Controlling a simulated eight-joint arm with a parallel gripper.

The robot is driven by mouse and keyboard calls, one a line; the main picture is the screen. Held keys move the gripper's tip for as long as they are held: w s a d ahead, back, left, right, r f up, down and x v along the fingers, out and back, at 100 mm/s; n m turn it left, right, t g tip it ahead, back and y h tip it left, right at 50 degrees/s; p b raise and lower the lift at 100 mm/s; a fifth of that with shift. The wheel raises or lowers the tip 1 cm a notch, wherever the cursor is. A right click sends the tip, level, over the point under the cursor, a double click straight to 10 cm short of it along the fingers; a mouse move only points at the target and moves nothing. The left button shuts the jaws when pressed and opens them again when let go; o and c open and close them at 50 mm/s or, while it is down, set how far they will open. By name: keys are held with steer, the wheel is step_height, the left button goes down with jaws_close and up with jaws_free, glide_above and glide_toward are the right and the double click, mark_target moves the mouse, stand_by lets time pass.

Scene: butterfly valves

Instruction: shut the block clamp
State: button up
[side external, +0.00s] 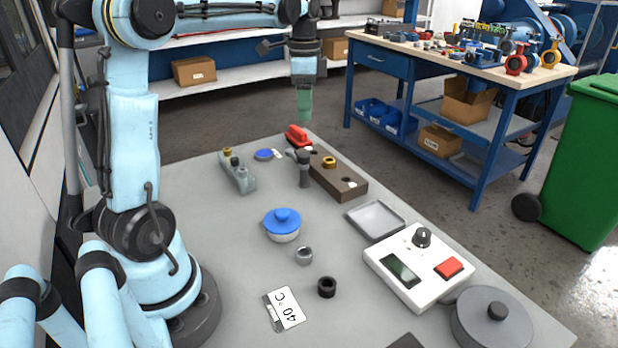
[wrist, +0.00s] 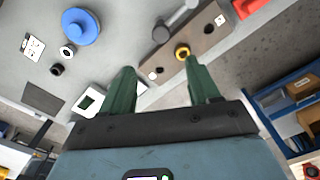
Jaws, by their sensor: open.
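A long brown block (side external: 340,180) lies near the table's right edge, with a brass ring (side external: 329,162) and a pale round spot on top. A red piece (side external: 298,135) sits at its far end. A dark grey upright part with a round head (side external: 304,168) stands beside the block; I cannot tell which part is the clamp's lever. The block (wrist: 205,35), ring (wrist: 182,53) and red piece (wrist: 247,7) also show in the wrist view. My gripper (side external: 305,118) points down above the far end, apart from everything. Its green fingers (wrist: 162,78) are open and empty.
A grey fixture (side external: 238,172) stands left of the block. A blue-lidded pot (side external: 282,225), two small rings, a tray (side external: 376,219), a white control box (side external: 418,267) and a grey lidded pot (side external: 492,318) lie nearer. The left middle of the table (side external: 225,230) is clear.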

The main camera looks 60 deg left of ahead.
mark_target(305, 154)
steer(key=f, duration=1.2)
steer(key=shift+a+f, duration=0.1)
steer(key=shift+a, duration=0.15)
jaws_close()
